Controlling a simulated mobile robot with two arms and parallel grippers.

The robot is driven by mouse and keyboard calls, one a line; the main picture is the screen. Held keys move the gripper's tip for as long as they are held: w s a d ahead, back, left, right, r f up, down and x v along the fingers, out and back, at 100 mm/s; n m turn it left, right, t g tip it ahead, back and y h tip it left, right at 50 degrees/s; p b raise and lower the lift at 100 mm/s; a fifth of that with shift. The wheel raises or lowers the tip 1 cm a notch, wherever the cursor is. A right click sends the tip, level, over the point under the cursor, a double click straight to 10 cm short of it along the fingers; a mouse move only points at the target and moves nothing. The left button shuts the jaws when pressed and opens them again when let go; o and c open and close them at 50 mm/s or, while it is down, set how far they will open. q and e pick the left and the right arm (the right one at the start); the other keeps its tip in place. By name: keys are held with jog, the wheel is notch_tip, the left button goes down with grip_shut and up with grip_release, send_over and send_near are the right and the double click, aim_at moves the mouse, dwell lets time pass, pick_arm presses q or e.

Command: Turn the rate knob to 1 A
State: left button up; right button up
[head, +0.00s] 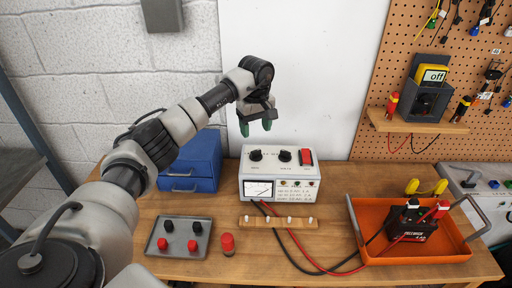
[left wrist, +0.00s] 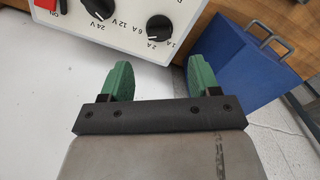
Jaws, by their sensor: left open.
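The charger (head: 280,185) is a white box on the wooden bench, with two black knobs on its sloped top. The rate knob (head: 256,155) is the left one in the head view; it also shows in the left wrist view (left wrist: 159,28), with 6 A, 2 A and 1 A marks around it. The other knob (left wrist: 99,7) has 12 V and 24 V marks. My left gripper (head: 256,128) is open and empty, its green fingers above and apart from the rate knob. My right gripper is out of view.
A red switch (head: 305,157) sits right of the knobs. A blue drawer box (head: 190,165) stands to the left. An orange tray (head: 355,225) holds a battery (head: 412,222), with cables running to the charger. A metal tray (head: 178,253) and a wooden strip (head: 290,222) lie in front.

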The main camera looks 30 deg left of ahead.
aim_at(256, 153)
pick_arm(q)
notch_tip(256, 153, down, 8)
jog(key=shift+f+p, duration=0.1)
jog(key=shift+p, duration=0.95)
jog(key=c, duration=0.9)
